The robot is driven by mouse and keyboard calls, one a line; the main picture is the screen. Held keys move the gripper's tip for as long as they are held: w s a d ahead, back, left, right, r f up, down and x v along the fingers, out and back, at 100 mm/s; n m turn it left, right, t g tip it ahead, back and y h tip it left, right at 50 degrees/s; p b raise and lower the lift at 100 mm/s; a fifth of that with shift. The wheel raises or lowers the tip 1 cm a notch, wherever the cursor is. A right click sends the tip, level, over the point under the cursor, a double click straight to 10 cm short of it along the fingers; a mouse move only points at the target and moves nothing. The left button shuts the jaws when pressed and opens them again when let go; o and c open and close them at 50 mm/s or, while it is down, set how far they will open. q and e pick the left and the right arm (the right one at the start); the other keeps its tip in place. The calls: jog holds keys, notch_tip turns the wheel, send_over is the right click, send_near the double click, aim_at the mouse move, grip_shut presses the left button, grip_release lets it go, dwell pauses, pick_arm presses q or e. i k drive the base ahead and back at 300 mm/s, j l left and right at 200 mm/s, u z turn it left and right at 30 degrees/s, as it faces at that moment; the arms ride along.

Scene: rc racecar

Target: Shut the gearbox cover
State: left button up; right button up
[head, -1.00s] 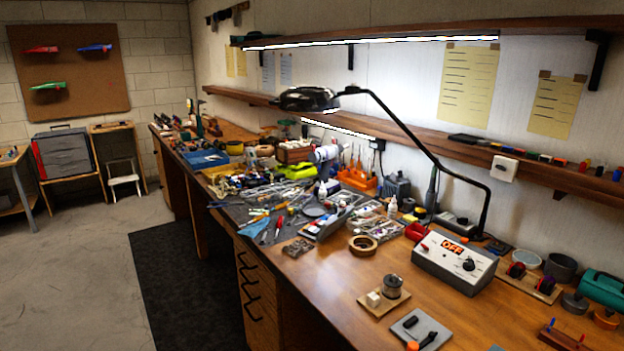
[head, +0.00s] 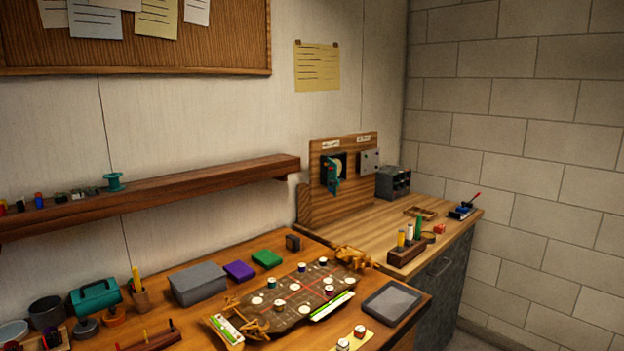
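An upright wooden panel (head: 320,211) stands at the back of the far right bench, with two small white labels near its top. A black square housing (head: 327,160) on it shows a round cream disc inside, with a teal part (head: 333,186) in front; this may be the gearbox, but I cannot tell for sure. A grey plate (head: 370,161) with small dark marks is mounted to its right; it may be the cover, and I cannot tell whether it is hinged. Neither of my grippers is in view.
A dark grey block with round openings (head: 393,182) stands right of the panel. The bench holds a wooden block with coloured pegs (head: 407,252) and a blue tool (head: 463,210). A game board (head: 290,297), a tablet (head: 391,301) and a grey box (head: 198,283) fill the nearer bench.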

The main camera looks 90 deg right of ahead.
aim_at(329, 178)
jog(key=z, duration=2.9)
